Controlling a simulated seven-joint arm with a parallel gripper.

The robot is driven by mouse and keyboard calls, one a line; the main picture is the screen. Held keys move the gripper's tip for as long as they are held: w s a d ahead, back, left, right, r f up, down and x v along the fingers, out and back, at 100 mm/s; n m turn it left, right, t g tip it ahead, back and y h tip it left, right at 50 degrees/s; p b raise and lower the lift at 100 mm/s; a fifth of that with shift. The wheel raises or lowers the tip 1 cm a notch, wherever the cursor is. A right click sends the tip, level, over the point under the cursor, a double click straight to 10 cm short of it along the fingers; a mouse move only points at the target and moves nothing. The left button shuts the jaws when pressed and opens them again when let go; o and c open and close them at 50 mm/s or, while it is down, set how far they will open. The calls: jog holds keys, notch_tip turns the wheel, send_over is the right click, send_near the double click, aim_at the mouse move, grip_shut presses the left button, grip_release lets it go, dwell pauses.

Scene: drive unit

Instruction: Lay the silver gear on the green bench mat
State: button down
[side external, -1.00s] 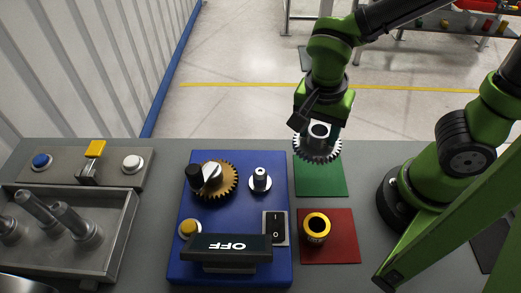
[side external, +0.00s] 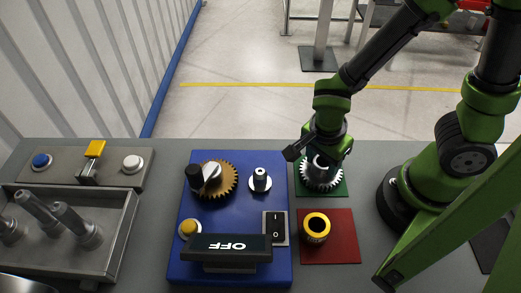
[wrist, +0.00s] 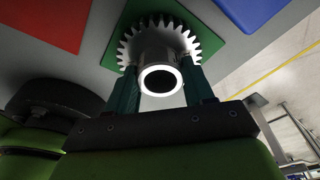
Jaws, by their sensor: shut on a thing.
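The silver gear (side external: 320,174) is a toothed disc with a raised hub. It is over the green bench mat (side external: 336,189) in the side external view, at or very near its surface; I cannot tell whether it touches. My gripper (side external: 320,160) is shut on the gear's hub from above. In the wrist view the gear (wrist: 158,40) lies against the green mat (wrist: 112,52), with my gripper's fingers (wrist: 158,88) on either side of the hub. The gear hides much of the mat.
A red mat (side external: 345,250) with a yellow-topped ring (side external: 317,228) lies in front. Left stands the blue drive unit (side external: 225,222) with a bronze gear (side external: 229,180), a bare post (side external: 260,181), switches and an OFF bar (side external: 226,248). A metal tray (side external: 117,240) is farther left.

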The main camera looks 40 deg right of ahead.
jog(key=shift+f, duration=0.15)
jog(key=shift+c, duration=2.1)
grip_release()
notch_tip(320, 180, up, 12)
jog(key=a, duration=0.2)
jog(key=w+d+r+n+t+y, duration=0.3)
jog(key=d+r+n+t, duration=0.4)
jog(key=r+n, duration=0.3)
jog(key=shift+d+n+y, duration=0.25)
jog(key=shift+n+y, duration=0.15)
jog(key=shift+n, duration=1.6)
